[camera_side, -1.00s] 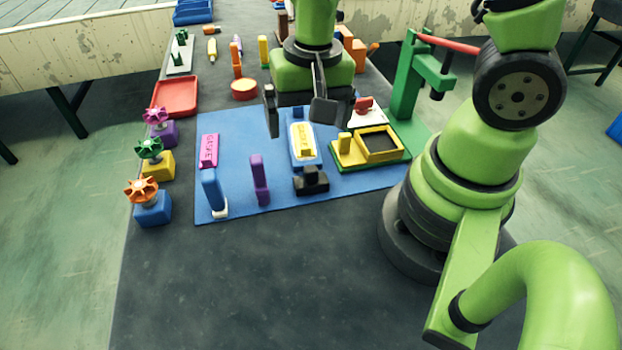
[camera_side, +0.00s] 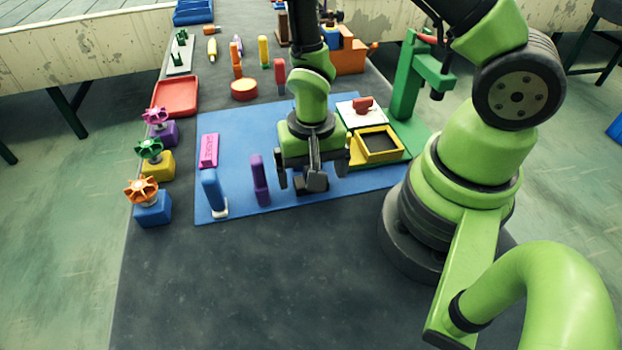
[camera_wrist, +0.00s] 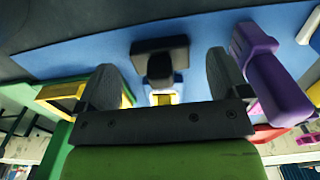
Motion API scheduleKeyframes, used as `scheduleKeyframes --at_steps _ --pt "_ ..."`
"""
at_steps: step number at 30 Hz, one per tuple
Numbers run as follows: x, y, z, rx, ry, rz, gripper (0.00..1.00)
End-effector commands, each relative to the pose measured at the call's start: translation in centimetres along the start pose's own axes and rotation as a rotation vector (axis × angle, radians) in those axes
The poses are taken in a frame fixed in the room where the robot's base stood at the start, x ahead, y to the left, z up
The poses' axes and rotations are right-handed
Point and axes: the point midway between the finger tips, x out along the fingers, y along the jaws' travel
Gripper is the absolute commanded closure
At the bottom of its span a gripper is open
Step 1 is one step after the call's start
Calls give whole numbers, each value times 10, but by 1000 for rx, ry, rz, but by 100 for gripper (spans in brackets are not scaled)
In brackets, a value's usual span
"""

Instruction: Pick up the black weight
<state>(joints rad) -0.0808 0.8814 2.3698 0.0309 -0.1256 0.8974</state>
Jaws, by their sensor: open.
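The black weight (camera_wrist: 160,46), a dark block with a knob, stands on the blue mat (camera_side: 235,133). In the wrist view its knob lies between my two fingers, with a gap on each side. In the side view the weight (camera_side: 301,188) is mostly hidden behind my gripper (camera_side: 300,178), which is low over the front part of the mat. My gripper (camera_wrist: 162,72) is open and holds nothing. Whether the fingers reach down beside the knob is hard to tell.
A yellow-framed tray (camera_side: 378,145) and a green stand (camera_side: 408,90) are to the right. The dark table in front is clear.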

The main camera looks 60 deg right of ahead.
Motion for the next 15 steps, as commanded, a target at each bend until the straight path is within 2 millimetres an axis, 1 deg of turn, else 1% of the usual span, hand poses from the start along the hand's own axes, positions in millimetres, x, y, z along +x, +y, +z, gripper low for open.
scheduleKeyframes --at_steps 1,3,6,13,14,15 --pt "7 0 0 0 -2 3 6" --pt "14 0 0 1 -2 2 6" --pt "19 0 0 1 0 0 6" --pt "20 0 0 1 1 -1 6" --pt "20 0 0 1 1 -1 9" --pt "20 0 0 1 1 -1 18"
